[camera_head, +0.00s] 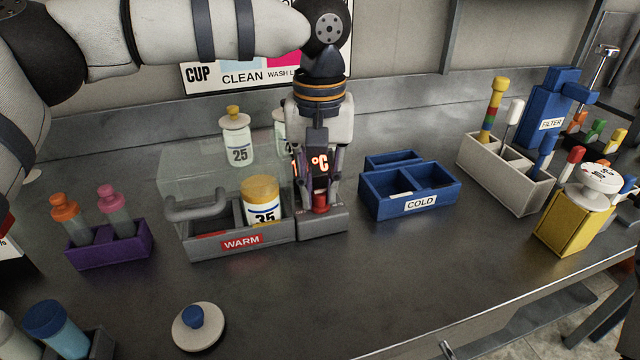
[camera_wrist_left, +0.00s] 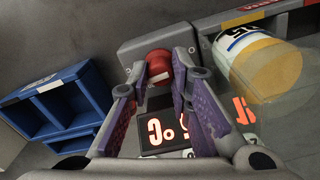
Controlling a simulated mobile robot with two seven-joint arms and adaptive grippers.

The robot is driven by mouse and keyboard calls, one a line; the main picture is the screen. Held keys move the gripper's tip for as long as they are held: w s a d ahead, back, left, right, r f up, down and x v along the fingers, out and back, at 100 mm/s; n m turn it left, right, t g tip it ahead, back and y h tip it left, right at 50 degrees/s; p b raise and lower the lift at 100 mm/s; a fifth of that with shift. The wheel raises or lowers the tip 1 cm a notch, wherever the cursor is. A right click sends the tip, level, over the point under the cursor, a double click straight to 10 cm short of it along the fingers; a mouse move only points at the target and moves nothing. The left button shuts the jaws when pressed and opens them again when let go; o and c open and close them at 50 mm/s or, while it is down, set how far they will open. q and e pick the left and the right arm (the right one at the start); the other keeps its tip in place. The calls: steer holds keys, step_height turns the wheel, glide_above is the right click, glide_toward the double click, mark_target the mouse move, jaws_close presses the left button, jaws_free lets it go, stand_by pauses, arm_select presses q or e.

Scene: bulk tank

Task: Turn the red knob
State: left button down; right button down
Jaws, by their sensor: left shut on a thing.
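In the left wrist view the red knob (camera_wrist_left: 159,66) shows between the fingertips. My left gripper (camera_head: 319,200) reaches down from above, with its fingers on either side of the knob, shut on it. In the left wrist view the gripper (camera_wrist_left: 160,70) has purple-padded fingers. A lit display with red °C characters (camera_head: 319,162) stands behind the fingers, partly hidden. My right gripper is in neither view.
A yellow-lidded bottle (camera_head: 262,200) stands in the WARM bin (camera_head: 200,247), close left of the gripper, under a clear cover (camera_head: 200,165). The blue COLD bin (camera_head: 455,198) stands to the right. The front middle of the counter is clear.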

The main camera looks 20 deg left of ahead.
mark_target(319, 192)
arm_select(q)
steer(key=shift+m, duration=0.4)
stand_by(0.3)
steer(key=c, duration=1.7)
jaws_free()
step_height(319, 192, up, 12)
